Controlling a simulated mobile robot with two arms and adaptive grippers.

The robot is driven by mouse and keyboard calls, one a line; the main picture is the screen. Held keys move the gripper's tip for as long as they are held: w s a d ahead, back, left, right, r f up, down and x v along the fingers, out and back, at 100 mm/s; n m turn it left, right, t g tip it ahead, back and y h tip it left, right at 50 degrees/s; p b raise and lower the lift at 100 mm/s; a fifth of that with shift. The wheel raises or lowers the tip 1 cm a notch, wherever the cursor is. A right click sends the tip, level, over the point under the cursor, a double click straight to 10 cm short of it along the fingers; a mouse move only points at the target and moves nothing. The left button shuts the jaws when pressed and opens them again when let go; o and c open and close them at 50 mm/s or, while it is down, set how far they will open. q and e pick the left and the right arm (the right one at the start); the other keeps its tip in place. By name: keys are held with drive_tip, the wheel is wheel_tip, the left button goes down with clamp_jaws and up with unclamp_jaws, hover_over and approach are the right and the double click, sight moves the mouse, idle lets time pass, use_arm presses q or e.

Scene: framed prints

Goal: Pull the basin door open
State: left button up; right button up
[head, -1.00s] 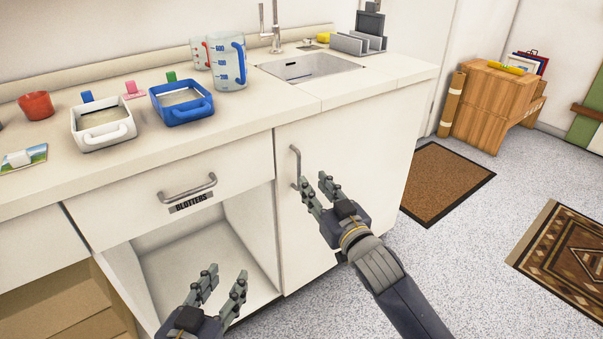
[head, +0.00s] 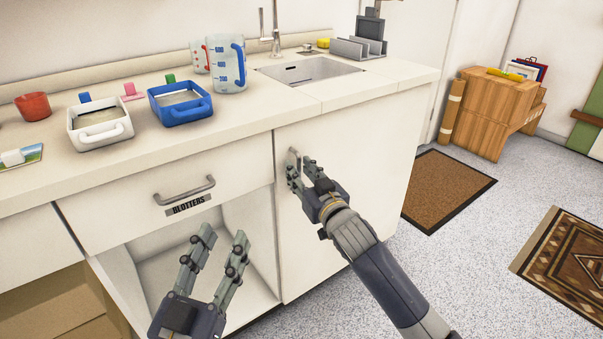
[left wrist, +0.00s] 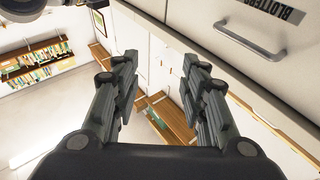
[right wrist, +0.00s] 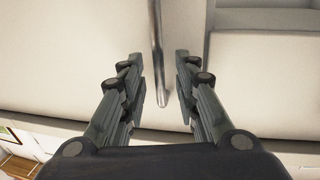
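The basin door (head: 335,185) is the white cabinet front below the sink basin (head: 310,69), and it looks shut. Its upright metal handle (head: 294,158) is mostly hidden behind my right gripper (head: 303,164) in the head view. In the right wrist view the handle (right wrist: 158,60) runs between the two open fingers of my right gripper (right wrist: 160,75); the fingers do not appear to touch it. My left gripper (head: 222,236) is open and empty, in front of the open compartment under the drawer. It also shows open in the left wrist view (left wrist: 157,65).
The BLOTTERS drawer (head: 165,190) is left of the door, above an open compartment (head: 180,265). A white tray (head: 99,128), a blue tray (head: 180,105) and a measuring jug (head: 230,68) stand on the counter. The floor right of the door is clear up to the brown mat (head: 447,187).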

clamp_jaws()
drive_tip(key=shift+s, duration=0.1)
